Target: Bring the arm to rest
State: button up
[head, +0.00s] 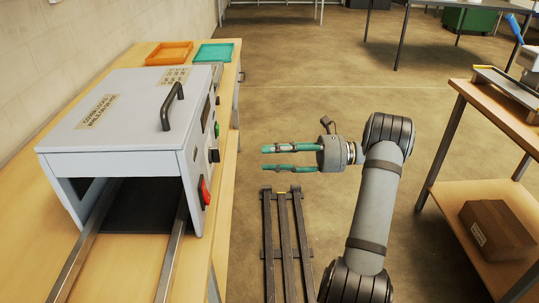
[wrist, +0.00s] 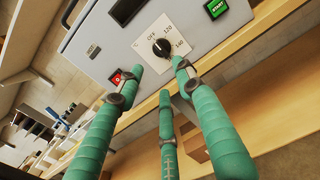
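My gripper (head: 265,158) has teal fingers and stands in free air to the right of the laminator (head: 130,105). Its fingers are spread apart with nothing between them, pointing left at the control side. In the wrist view my gripper (wrist: 157,76) is also open, in front of the panel. The panel carries a temperature dial (wrist: 161,47), a green start button (wrist: 216,9) and a red switch (wrist: 117,77). In the head view the red switch (head: 204,191) is low on that side. The laminator's cover is down, with a black handle (head: 172,106) on it.
The laminator stands on a wooden bench (head: 120,268). An orange tray (head: 169,53) and a teal tray (head: 213,53) lie behind it. A dark slatted rack (head: 284,240) is below my gripper. A two-level table (head: 480,170) with a cardboard box (head: 497,231) is at right.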

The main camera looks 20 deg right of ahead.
aim_at(219, 156)
jog(key=x, duration=1.2)
jog(key=shift+a, duration=0.1)
